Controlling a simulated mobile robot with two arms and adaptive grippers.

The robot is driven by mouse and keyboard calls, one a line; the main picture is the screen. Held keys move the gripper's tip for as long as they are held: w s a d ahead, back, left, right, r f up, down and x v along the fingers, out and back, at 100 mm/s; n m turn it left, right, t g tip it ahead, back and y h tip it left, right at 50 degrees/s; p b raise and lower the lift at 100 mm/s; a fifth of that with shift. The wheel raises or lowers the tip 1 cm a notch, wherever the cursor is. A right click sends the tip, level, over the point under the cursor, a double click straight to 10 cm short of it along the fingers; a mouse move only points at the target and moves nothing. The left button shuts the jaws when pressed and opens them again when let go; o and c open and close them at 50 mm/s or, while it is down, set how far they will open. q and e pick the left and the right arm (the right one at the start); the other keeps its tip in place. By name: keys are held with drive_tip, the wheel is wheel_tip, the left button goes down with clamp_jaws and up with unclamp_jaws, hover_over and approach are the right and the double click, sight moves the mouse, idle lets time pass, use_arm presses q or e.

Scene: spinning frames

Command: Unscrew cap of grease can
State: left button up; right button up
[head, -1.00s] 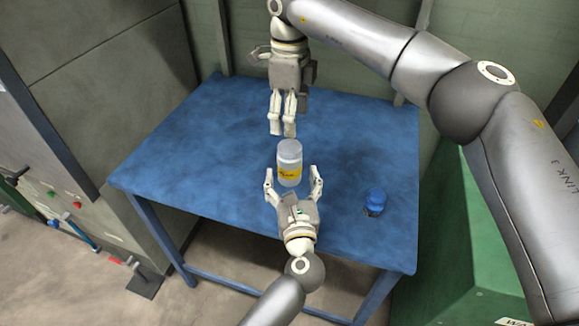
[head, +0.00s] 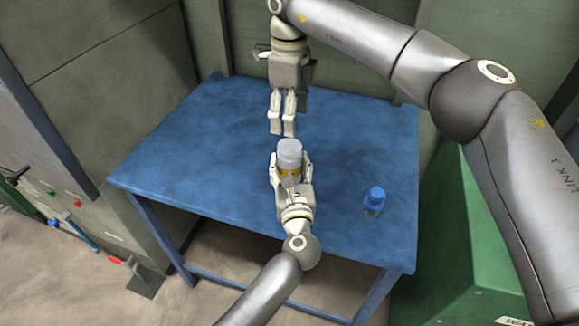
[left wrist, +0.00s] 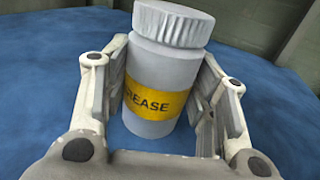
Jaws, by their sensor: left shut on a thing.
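The grease can (head: 289,152) stands upright on the blue table, a pale jar with a yellow band. In the left wrist view the can (left wrist: 160,98) reads "GREASE" on its band, and its ridged pale cap (left wrist: 172,22) sits on top. My left gripper (head: 291,166) is shut on the can's body from the near side, one finger on each flank. My right gripper (head: 283,133) hangs above and behind the can with its fingers pointing down, apart from the cap. Its fingers look close together, but their gap cannot be judged.
A small bottle with a blue cap (head: 374,200) stands on the table (head: 180,160) to the right of the can. The left and back of the table are clear. A green box (head: 450,240) stands beyond the table's right edge.

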sight(290, 145)
use_arm(q)
clamp_jaws()
use_arm(e)
drive_tip(key=m, duration=0.3)
drive_tip(key=shift+m, duration=0.3)
drive_tip(key=m, duration=0.8)
drive_tip(key=shift+m, duration=0.4)
drive_tip(key=m, duration=0.8)
drive_tip(key=shift+m, duration=0.4)
drive_tip(key=m, duration=0.8)
drive_tip(key=shift+m, duration=0.4)
drive_tip(key=m, duration=0.5)
drive_tip(key=shift+m, duration=0.4)
drive_tip(key=shift+f, duration=4.05)
